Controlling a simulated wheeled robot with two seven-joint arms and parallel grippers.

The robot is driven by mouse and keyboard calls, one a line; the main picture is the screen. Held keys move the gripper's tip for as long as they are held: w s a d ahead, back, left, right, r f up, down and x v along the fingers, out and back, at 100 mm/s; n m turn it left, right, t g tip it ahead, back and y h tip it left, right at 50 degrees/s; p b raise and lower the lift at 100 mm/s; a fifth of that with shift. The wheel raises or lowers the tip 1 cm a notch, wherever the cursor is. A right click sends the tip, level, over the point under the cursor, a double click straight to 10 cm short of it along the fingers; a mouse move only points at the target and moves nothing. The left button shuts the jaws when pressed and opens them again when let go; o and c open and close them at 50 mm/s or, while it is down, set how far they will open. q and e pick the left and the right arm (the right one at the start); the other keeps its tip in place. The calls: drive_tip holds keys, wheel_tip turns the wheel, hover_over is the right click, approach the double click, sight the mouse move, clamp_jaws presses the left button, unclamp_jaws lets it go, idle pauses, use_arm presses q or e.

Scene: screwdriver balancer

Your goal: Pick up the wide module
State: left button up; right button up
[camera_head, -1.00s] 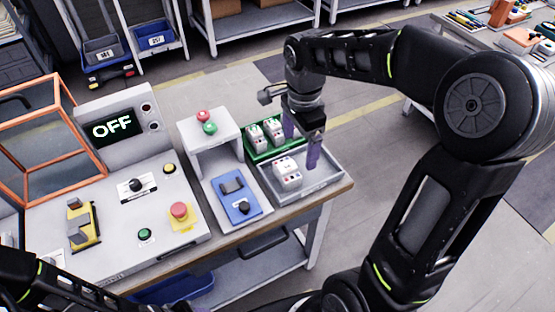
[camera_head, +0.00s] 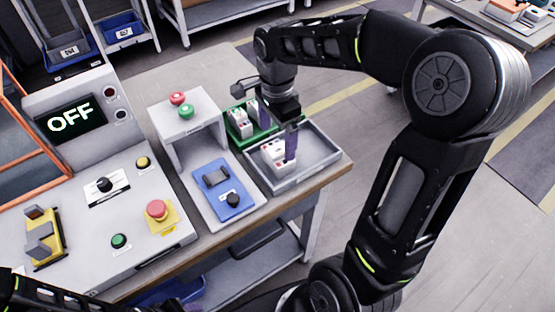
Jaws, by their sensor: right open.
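A white module (camera_head: 272,153), wider than those in the green tray, stands in the grey tray (camera_head: 325,165) at the right end of the bench. My right gripper (camera_head: 278,131) is open and empty, its purple fingers pointing down. One finger is in front of the right part of the wide module, the other is farther back near the green tray. I cannot tell whether a finger touches the module.
The green tray (camera_head: 237,136) holds smaller white modules (camera_head: 239,121), partly hidden by my gripper. A white stand with red and green buttons (camera_head: 184,114) and a blue device (camera_head: 222,191) are to the left. The control panel screen (camera_head: 69,118) reads OFF. The grey tray's right side is empty.

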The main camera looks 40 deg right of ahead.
sight(278, 149)
drive_tip(key=shift+f, duration=1.25)
drive_tip(key=shift+d+f+p, duration=0.1)
drive_tip(key=shift+f+p, duration=0.3)
drive_tip(key=shift+f, duration=2.2)
drive_tip(key=c, duration=1.3)
drive_tip(key=shift+r, duration=0.15)
wheel_tip(278, 149, up, 10)
drive_tip(key=shift+f, duration=0.1)
